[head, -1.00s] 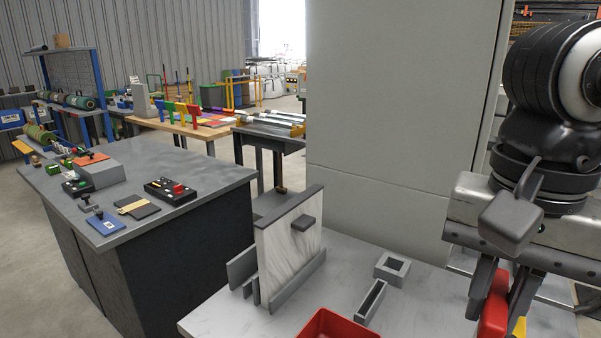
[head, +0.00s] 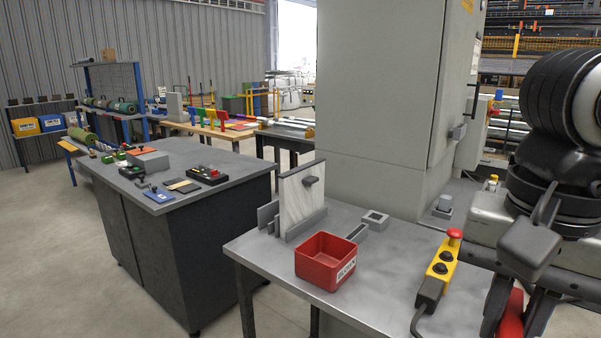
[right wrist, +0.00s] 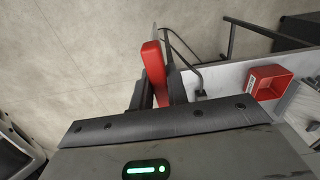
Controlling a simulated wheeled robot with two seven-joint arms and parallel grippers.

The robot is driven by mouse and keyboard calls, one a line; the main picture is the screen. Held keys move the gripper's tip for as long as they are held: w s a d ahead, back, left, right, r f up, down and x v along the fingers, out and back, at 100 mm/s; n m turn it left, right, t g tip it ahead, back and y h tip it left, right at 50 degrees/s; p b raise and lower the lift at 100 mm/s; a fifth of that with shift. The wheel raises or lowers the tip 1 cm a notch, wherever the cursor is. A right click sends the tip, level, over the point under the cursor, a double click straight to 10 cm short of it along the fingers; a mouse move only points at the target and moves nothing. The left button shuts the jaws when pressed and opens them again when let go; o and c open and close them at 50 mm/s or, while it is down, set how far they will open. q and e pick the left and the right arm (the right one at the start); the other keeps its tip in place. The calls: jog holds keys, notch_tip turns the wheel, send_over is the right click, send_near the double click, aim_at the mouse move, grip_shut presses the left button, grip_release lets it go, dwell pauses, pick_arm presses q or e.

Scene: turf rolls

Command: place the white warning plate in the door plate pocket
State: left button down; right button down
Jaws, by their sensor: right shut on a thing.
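My right gripper (head: 515,318) is at the lower right of the head view, shut on a red thing (right wrist: 153,68). The red thing stands out past the fingers in the right wrist view, with a thin pale edge beyond it; I cannot tell its full shape. A large grey cabinet (head: 380,90) with a door and a dark handle stands behind the table. I cannot make out the door's plate pocket. No plate is clearly readable as the white warning plate. A pale streaked panel (head: 297,205) stands upright in a grey holder on the table. My left gripper is not in view.
A red labelled bin (head: 326,262) and a yellow control pendant with a red button (head: 440,267) are on the grey table (head: 375,297). Small grey blocks lie near the cabinet. A dark workbench (head: 215,180) with tools stands to the left, with open floor before it.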

jog(key=w+f+n, duration=0.3)
jog(key=w+f, duration=0.2)
jog(key=f, duration=0.4)
jog(key=w+f+n, duration=0.4)
jog(key=f, duration=0.5)
jog(key=shift+w+a+f+n, duration=0.3)
jog(key=shift+w+a+f, duration=0.05)
jog(key=shift+f, duration=0.05)
